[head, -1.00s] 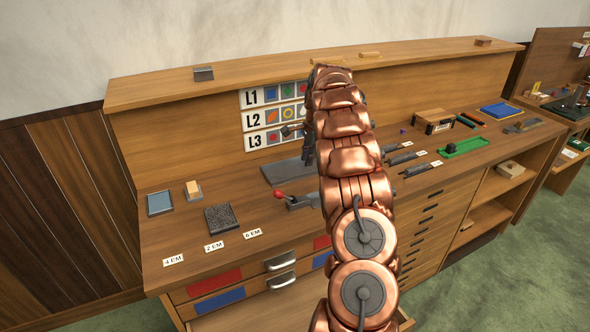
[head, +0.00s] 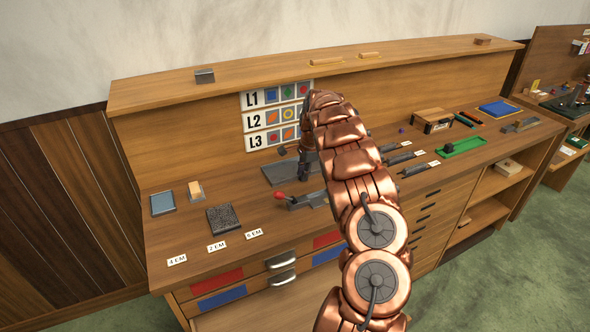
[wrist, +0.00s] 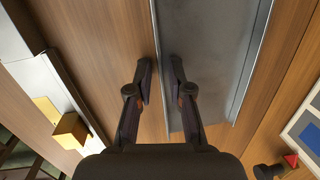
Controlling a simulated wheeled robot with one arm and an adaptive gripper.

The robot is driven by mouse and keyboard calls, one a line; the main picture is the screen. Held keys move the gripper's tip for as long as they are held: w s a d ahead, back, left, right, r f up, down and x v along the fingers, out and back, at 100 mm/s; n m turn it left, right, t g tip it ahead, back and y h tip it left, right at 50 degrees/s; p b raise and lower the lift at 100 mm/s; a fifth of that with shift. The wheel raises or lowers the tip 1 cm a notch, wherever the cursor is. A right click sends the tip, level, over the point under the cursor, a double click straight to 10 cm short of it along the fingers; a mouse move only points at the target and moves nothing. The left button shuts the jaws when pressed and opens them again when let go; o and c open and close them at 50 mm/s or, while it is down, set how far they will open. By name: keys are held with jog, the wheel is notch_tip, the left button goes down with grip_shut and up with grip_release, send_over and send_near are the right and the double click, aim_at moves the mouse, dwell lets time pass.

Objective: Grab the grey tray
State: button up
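The grey tray (wrist: 215,60) is a long, shallow metal tray with raised side walls, seen from above in the wrist view. My gripper (wrist: 161,75) is open, pointing at the tray's left wall. One finger is on the wood side and the other over the tray's inside, with the wall showing in the gap. I cannot tell how far above the wall the fingertips are. In the head view a dark grey flat piece (head: 278,174), which seems to be this tray, lies on the bench, partly hidden by my arm.
A red-knobbed lever (head: 280,195) lies on the bench in front. A dark textured block (head: 222,218) and a blue-grey shallow tray (head: 162,203) are at left. The L1–L3 picture board (head: 272,118) stands behind. Bare wood lies between these.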

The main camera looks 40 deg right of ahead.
jog(key=shift+c, duration=0.4)
grip_shut()
